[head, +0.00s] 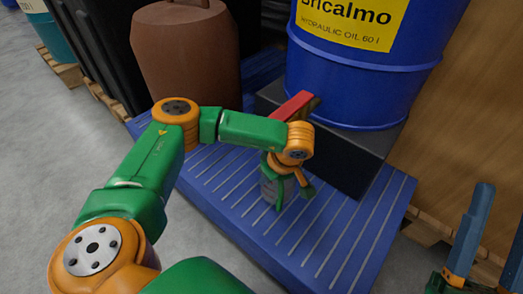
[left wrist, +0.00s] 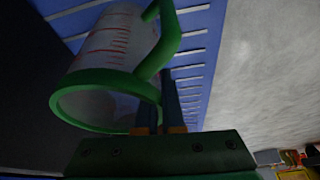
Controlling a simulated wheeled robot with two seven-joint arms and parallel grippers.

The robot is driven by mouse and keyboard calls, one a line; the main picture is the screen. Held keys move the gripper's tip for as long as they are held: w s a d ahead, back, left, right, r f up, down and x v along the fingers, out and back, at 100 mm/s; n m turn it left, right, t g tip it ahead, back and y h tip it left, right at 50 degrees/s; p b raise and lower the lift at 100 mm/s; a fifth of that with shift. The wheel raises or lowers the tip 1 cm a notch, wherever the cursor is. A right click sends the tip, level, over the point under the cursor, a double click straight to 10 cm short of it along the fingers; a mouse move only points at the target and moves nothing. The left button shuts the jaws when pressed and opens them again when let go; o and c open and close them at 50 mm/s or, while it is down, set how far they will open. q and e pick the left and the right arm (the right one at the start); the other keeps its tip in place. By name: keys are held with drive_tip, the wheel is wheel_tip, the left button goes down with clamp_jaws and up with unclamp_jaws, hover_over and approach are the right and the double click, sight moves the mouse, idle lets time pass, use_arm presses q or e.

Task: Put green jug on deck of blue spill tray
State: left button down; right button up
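The green jug (head: 268,187) has a clear, grey-looking body, and a green rim and handle. It is over the slatted deck of the blue spill tray (head: 235,200), in front of the black block. In the left wrist view the jug (left wrist: 115,45) shows red measuring marks, with its rim towards the camera. I cannot tell whether the jug's base touches the deck. My right gripper (head: 500,218) is at the lower right, fingers apart and empty.
A blue oil drum (head: 340,85) stands on a black block (head: 330,160) on the tray. A red object (head: 293,105) is at the block's left end. A brown container (head: 185,60) stands at the back left. The front and right deck is clear.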

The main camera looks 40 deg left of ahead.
use_arm(q)
drive_tip(key=shift+d, duration=0.3)
drive_tip(key=c, duration=1)
unclamp_jaws()
use_arm(e)
drive_tip(key=shift+s+d+r+t+y, duration=0.3)
drive_tip(key=shift+s+d+r+y, duration=0.1)
drive_tip(key=shift+s+d, duration=0.15)
